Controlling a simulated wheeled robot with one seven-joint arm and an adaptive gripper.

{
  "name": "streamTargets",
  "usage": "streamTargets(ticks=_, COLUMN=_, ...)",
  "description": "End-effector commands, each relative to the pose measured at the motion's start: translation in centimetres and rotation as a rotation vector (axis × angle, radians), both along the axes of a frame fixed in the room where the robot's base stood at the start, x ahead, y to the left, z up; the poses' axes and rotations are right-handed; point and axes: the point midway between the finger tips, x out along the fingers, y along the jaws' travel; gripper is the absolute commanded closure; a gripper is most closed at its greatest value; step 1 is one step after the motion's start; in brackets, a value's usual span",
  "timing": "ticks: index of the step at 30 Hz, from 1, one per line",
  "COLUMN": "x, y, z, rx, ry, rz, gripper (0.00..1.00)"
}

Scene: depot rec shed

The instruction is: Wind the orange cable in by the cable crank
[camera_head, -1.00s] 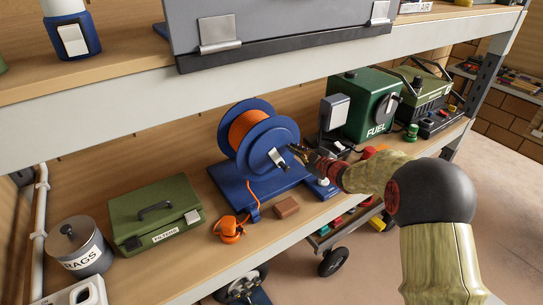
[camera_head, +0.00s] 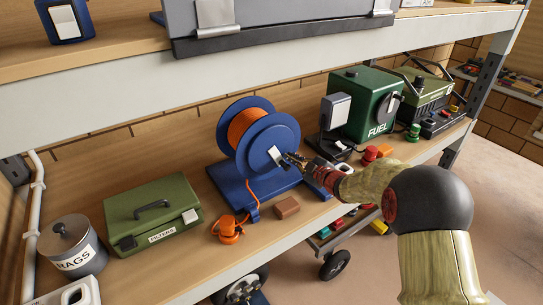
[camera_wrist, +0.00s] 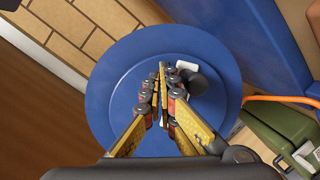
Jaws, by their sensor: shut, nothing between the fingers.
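A blue reel (camera_head: 284,133) holds the orange cable (camera_head: 240,128) and stands on a blue base on the lower shelf. The cable crank (camera_head: 277,155) is a pale plate on the reel's near face. In the wrist view the crank's white part and dark knob (camera_wrist: 196,82) show just right of my fingertips. My gripper (camera_head: 288,158) is shut and empty, its tips close to the crank; I cannot tell whether they touch it. It also shows in the wrist view (camera_wrist: 162,68) before the blue disc (camera_wrist: 110,90). The cable's loose end runs down to an orange plug (camera_head: 229,231).
A green filters box (camera_head: 150,212) and a rags tin (camera_head: 72,247) stand left of the reel. A brown block (camera_head: 287,208) lies near the shelf's front edge. A green fuel can (camera_head: 362,105) stands to the right. The upper shelf (camera_head: 110,100) hangs above.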

Motion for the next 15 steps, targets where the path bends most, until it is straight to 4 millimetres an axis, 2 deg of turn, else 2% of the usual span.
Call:
streamTargets(ticks=5, x=0.0, y=0.0, z=0.2, rx=0.0, ry=-0.002, rz=0.0, gripper=1.0)
streamTargets(ticks=15, x=-0.8, y=1.2, z=-1.6, rx=0.0, ry=-0.002, rz=0.0, gripper=1.0)
